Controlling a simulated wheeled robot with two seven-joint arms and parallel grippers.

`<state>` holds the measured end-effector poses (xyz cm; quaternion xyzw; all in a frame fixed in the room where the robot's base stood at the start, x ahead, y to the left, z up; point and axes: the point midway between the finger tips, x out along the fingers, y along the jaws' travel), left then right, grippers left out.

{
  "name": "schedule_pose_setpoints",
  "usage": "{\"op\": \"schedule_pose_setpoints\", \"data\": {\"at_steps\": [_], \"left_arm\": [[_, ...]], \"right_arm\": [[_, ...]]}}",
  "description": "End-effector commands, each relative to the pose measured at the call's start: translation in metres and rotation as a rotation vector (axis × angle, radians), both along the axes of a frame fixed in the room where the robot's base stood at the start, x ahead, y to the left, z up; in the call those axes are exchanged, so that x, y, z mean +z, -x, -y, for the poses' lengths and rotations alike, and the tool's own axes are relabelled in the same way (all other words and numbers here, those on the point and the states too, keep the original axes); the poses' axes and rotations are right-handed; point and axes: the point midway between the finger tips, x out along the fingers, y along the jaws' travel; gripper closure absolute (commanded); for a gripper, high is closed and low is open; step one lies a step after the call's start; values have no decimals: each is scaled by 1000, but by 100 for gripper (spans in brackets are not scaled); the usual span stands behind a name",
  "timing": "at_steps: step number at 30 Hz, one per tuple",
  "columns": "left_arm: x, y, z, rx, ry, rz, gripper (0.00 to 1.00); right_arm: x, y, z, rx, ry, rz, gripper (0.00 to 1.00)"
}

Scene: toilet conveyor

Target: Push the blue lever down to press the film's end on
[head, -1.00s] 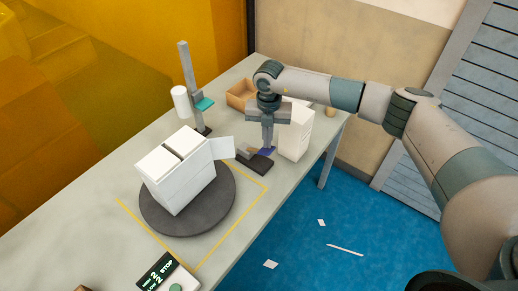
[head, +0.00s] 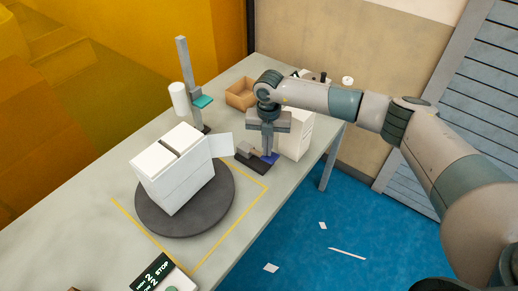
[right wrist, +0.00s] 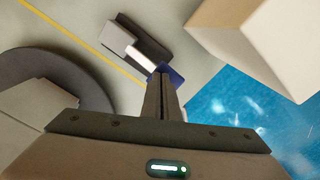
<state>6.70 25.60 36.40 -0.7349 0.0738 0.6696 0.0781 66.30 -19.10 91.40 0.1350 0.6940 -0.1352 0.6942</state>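The blue lever (head: 271,158) sits on a small dark device (head: 252,164) with a grey block, on the table right of the turntable. It also shows in the right wrist view (right wrist: 174,76), just past my fingertips. My right gripper (head: 267,152) points down with its fingers shut together, its tips at the lever; they look in contact, but part of the lever is hidden behind them. The film's end (head: 222,145) sticks out as a pale flap from the white stacked packs (head: 178,172), ending near the device. My left gripper is out of view.
The packs stand on a dark round turntable (head: 220,212) inside yellow lines. A post with a white film roll (head: 179,98) stands behind. A white box (head: 296,137) is close right of my gripper, with an open carton (head: 241,94) behind. The table's edge is near.

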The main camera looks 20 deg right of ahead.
Motion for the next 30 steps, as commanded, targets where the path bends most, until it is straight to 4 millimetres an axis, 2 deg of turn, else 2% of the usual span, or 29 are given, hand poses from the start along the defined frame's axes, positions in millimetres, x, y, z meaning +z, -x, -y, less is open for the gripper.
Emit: {"op": "schedule_pose_setpoints", "data": {"at_steps": [9, 16, 20, 30], "left_arm": [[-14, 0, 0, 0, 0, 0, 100], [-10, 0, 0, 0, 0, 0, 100], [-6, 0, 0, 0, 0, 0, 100], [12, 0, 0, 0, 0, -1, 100]], "right_arm": [[-19, 0, -1, 0, -1, 0, 100], [-14, 0, -1, 0, -2, 1, 100], [-7, 0, -1, 0, -1, 2, 100], [27, 0, 0, 0, 0, 0, 100]]}}
